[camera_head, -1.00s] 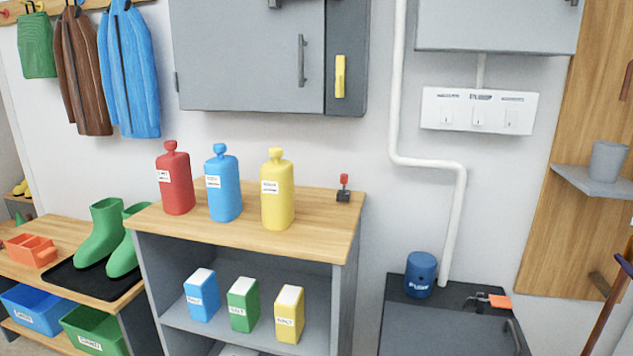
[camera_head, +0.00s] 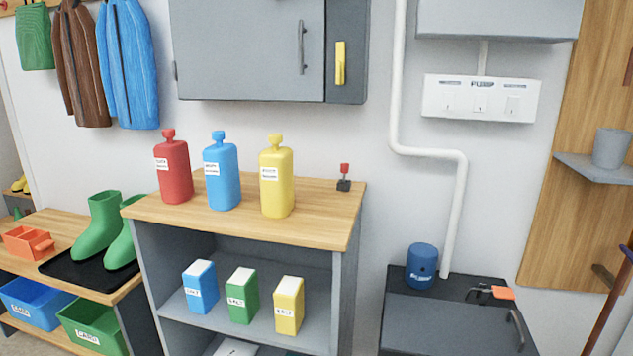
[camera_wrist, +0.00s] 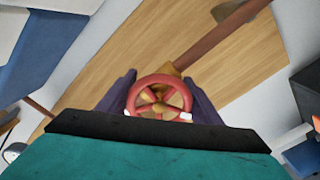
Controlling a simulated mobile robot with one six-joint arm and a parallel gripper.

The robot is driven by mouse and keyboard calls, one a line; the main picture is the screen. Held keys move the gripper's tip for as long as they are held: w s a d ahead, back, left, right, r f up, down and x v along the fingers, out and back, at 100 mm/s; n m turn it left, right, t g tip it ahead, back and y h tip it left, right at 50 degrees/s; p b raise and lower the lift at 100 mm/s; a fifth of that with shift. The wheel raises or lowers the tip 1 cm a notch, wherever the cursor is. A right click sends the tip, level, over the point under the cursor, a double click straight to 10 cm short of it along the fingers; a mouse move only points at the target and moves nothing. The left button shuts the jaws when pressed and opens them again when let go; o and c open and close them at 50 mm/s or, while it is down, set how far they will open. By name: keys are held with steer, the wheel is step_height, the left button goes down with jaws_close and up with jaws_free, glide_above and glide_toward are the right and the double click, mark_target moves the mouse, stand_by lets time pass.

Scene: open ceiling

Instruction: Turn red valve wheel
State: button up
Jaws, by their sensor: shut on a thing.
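The red valve wheel (camera_wrist: 159,80) shows in the wrist view, a round red rim with spokes over a tan centre. My gripper (camera_wrist: 159,92) has dark purple fingers on the left and right sides of the wheel, and it is shut on the rim. The teal and black body of my gripper fills the bottom of the wrist view and hides what lies below the wheel. Neither the valve wheel nor my gripper shows in the head view.
In the wrist view, a wooden panel (camera_wrist: 125,55) lies behind the wheel, and a brown bar (camera_wrist: 212,42) runs up to the right from it. In the head view, a wooden-topped cabinet (camera_head: 320,205) bears several objects; a dark chest (camera_head: 440,320) stands right of it.

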steer(key=shift+n+b, duration=1)
steer(key=shift+b, duration=1.5)
